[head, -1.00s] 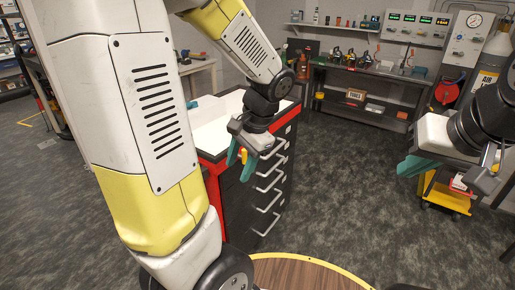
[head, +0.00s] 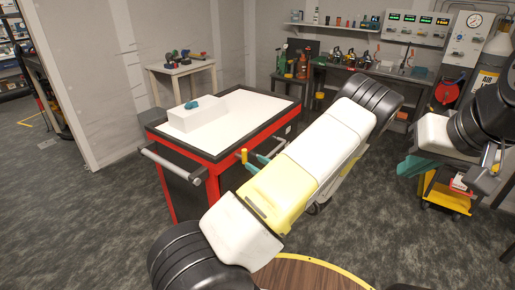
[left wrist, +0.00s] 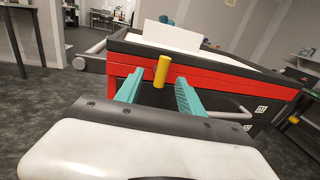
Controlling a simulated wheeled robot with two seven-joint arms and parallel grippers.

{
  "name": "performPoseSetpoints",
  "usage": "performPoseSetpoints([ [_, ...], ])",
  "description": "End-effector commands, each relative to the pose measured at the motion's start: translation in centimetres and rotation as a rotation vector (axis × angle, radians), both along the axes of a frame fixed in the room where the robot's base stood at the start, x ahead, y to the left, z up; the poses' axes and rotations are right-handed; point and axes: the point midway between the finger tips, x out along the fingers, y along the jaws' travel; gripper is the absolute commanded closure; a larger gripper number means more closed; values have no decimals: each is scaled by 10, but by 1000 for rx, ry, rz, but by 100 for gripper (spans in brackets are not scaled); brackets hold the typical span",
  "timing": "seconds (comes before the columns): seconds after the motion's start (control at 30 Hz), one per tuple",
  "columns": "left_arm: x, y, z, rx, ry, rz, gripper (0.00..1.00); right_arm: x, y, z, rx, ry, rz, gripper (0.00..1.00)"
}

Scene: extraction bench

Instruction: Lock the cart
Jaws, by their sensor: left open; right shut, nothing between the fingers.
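The cart (head: 180,150) is red and black with a white top and stands left of centre in the head view. Its red side also shows in the left wrist view (left wrist: 228,80). My left gripper (head: 262,160) is open at this lever. In the left wrist view the yellow lever (left wrist: 162,70) appears between the teal fingers (left wrist: 157,84), with gaps on both sides; its lower end is hidden. My right gripper (head: 414,166) is shut and empty, far right, away from the cart.
A white block (head: 198,112) with a teal item (head: 206,102) lies on the cart top. A small table (head: 183,75) stands behind. A shelved bench (head: 350,75) lines the back wall. A yellow trolley (head: 445,193) is at right. A round wooden top (head: 300,272) is at the front.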

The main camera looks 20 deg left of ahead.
Motion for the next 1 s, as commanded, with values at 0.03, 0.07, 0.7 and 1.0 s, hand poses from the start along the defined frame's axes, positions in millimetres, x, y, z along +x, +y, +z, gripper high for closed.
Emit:
performPoseSetpoints([
  [0.03,2,0,-1,10,4,-10,54,0,0,0,0,0,0,100],
  [0.07,3,1,-2,13,5,-13,54,0,0,0,0,0,0,100],
  [0.7,39,66,-2,12,6,-13,54,0,0,0,0,0,0,100],
  [1.0,40,67,-2,11,6,-13,66,0,0,0,0,0,0,100],
])
